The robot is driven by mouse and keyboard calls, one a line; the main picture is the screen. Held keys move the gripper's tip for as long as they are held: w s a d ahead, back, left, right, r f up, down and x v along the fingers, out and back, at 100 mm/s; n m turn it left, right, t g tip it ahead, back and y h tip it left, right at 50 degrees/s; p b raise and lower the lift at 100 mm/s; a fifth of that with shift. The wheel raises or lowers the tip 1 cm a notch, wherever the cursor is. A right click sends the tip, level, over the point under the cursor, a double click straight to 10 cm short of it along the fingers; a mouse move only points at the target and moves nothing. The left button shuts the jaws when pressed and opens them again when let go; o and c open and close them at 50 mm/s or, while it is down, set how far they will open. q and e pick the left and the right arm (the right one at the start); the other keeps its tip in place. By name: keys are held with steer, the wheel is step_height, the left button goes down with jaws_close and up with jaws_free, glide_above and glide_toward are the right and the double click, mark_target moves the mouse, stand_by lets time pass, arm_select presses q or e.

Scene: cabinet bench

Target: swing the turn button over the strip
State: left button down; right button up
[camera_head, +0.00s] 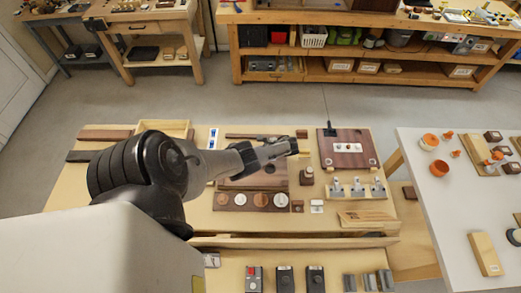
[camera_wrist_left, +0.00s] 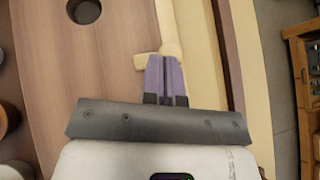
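In the left wrist view, a small pale wooden turn button (camera_wrist_left: 147,62) lies at the edge of a brown wooden panel (camera_wrist_left: 110,75). Its rounded end sits at the fingertips, and its short arm points left over the panel. My left gripper (camera_wrist_left: 165,60) has its two fingers side by side, shut with nothing seen between them; its tips are at the button, contact unclear. Pale strips (camera_wrist_left: 195,50) run along the panel's edge, with a dark strip (camera_wrist_left: 232,60) beyond. In the head view, my left gripper (camera_head: 293,146) hangs over the panel's far side and hides the button. My right gripper is not in view.
Right of the gripper stand a dark board with a white plate (camera_head: 348,148) and several metal clamps (camera_head: 357,188). A row of round discs (camera_head: 260,200) lies nearer. A white table (camera_head: 425,190) with orange parts stands at the right.

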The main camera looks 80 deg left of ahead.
arm_select(q)
steer(key=shift+f, duration=0.1)
steer(key=w, duration=0.1)
steer(key=w+d, duration=0.1)
steer(key=w, duration=0.1)
steer(key=w+r+b, duration=0.1)
steer(key=shift+w+d, duration=0.15)
steer(key=shift+d, duration=0.1)
steer(key=a+v, duration=0.1)
steer(key=v, duration=0.8)
steer(key=shift+w, duration=0.4)
steer(key=shift+d+r, duration=0.1)
steer(key=shift+r, duration=0.05)
